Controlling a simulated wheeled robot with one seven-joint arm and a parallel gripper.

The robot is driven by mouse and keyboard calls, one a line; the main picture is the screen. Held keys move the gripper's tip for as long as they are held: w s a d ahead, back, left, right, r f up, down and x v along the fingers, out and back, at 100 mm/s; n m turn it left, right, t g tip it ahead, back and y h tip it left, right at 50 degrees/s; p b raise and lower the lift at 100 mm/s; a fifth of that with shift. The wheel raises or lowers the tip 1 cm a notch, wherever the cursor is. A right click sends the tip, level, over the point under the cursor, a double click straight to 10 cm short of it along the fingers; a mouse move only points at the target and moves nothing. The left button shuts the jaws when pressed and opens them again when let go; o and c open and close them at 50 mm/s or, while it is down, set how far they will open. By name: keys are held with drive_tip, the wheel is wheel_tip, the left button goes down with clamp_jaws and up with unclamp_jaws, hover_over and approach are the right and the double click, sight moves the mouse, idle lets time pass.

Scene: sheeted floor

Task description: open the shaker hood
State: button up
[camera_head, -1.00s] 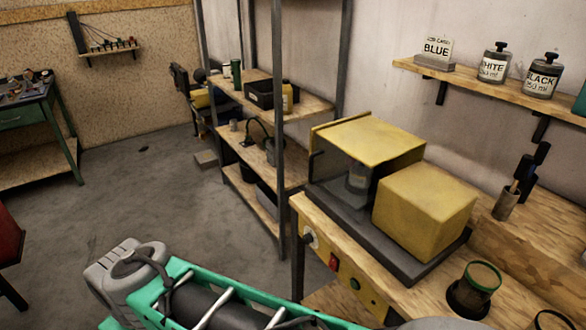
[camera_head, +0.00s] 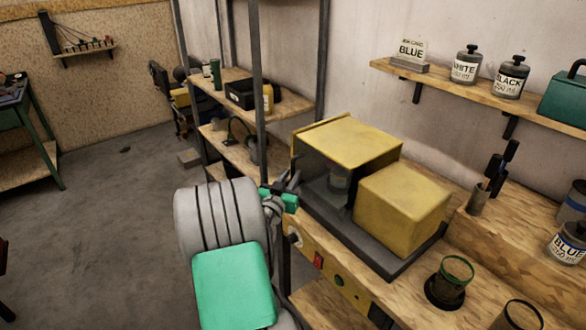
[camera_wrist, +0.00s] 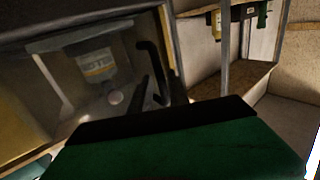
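The shaker (camera_head: 330,207) stands on the wooden bench. Its yellow hood (camera_head: 352,140) has a clear front panel and looks closed, with a yellow box-shaped part beside it. A can (camera_head: 338,181) shows dimly inside; in the wrist view the can (camera_wrist: 95,65) has a pale label behind the panel. A black bent handle (camera_wrist: 155,68) stands at the panel's edge in the wrist view. My gripper (camera_head: 289,182) is beside the hood's left front edge. My arm and gripper hide part of that edge. I cannot tell whether the fingers are open or touch the handle.
The bench front has a red switch (camera_head: 319,261) and a green button. A dark cup (camera_head: 450,281) stands in the bench at the right. A wall shelf (camera_head: 480,82) holds labelled bottles. A metal-post rack (camera_head: 262,100) stands close at the left.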

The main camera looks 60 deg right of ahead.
drive_tip(key=shift+w+d, duration=0.15)
drive_tip(key=shift+d, duration=1.1)
clamp_jaws()
idle(0.4)
